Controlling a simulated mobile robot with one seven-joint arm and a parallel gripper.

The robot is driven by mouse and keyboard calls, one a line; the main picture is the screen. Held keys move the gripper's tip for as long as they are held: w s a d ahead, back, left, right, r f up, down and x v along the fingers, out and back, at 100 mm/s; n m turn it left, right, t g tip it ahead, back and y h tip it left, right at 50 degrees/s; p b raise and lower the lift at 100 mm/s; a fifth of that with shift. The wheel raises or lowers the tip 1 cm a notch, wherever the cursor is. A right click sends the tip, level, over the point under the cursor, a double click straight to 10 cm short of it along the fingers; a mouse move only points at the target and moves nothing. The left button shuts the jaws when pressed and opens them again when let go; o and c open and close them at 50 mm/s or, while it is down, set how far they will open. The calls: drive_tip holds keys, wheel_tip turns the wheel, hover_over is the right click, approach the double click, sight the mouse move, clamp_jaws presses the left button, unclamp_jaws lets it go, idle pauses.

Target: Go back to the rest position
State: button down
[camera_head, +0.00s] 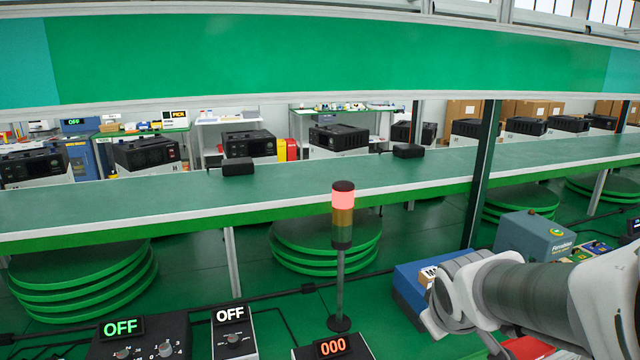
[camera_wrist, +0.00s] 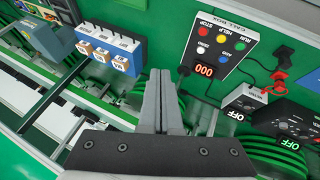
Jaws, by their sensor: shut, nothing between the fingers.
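My gripper shows in the wrist view (camera_wrist: 160,78), with its two grey fingers together and nothing between them. In the head view my arm reaches in from the lower right, and the fingers are hidden or out of frame. In the wrist view, the fingers point toward the green surface between a blue box with labelled blocks (camera_wrist: 110,48) and a call box (camera_wrist: 218,40) with coloured buttons. The fingers look apart from both.
A signal tower (camera_head: 342,215), lit red on top, stands before the green conveyor (camera_head: 280,200). Two boxes with OFF displays (camera_head: 122,328) (camera_head: 230,314) and a counter reading 000 (camera_head: 333,346) line the front. A blue-grey machine (camera_head: 535,238) stands at right, near my arm.

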drive_tip(key=s+a+r+m+y, duration=0.1)
drive_tip(key=s+a+r+m, duration=0.1)
drive_tip(key=s, duration=0.5)
drive_tip(key=s+a+r+m+g+y, duration=0.1)
drive_tip(key=s+a+r+m, duration=0.1)
drive_tip(key=s, duration=0.5)
drive_tip(key=shift+s+a+r+m, duration=0.4)
drive_tip(key=shift+a+r, duration=0.2)
drive_tip(key=shift+a, duration=0.2)
drive_tip(key=shift+a, duration=0.15)
